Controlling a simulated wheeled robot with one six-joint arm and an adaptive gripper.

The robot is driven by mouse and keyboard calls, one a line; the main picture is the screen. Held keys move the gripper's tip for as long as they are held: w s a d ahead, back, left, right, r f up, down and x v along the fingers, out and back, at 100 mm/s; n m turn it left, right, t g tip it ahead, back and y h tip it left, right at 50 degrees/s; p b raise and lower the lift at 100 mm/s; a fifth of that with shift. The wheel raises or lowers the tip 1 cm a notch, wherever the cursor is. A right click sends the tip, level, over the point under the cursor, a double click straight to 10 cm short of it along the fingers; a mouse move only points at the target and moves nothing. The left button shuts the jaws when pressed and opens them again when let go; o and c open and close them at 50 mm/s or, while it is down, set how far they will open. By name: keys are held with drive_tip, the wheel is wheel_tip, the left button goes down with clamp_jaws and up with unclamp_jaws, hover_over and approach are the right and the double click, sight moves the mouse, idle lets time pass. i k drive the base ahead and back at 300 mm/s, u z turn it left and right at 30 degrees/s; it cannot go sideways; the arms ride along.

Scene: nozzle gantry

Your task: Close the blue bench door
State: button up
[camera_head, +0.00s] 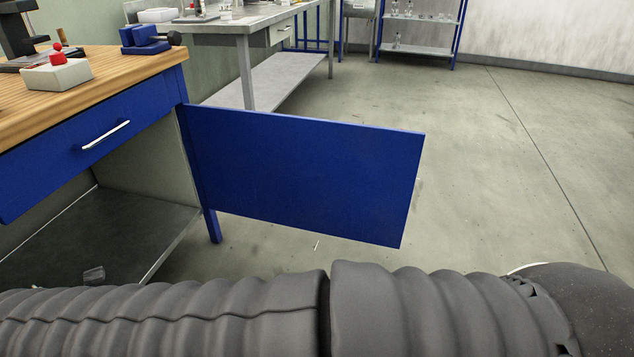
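The blue bench door (305,172) stands swung wide open, out to the right from the bench's right front leg. It is a flat blue panel, and no handle shows on the face I see. The workbench (100,87) has a wooden top and a blue drawer (60,148) with a silver handle, which looks shut. Below the drawer the compartment is open, with a grey lower shelf (100,225). My dark ribbed arm crosses the bottom of the view in front of the door. My gripper is not in view.
A small clear object (94,274) lies on the lower shelf near its front. A blue vise (148,38) and a white box with a red button (57,72) are on the benchtop. Another table (250,20) and a blue rack (420,48) stand behind. Floor right of the door is clear.

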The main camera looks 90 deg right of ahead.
sight(345, 180)
drive_tip(key=k, duration=1.2)
drive_tip(key=z, duration=3.5)
drive_tip(key=i, duration=3.35)
drive_tip(key=u, duration=4)
drive_tip(key=i, duration=0.1)
drive_tip(key=u, duration=0.05)
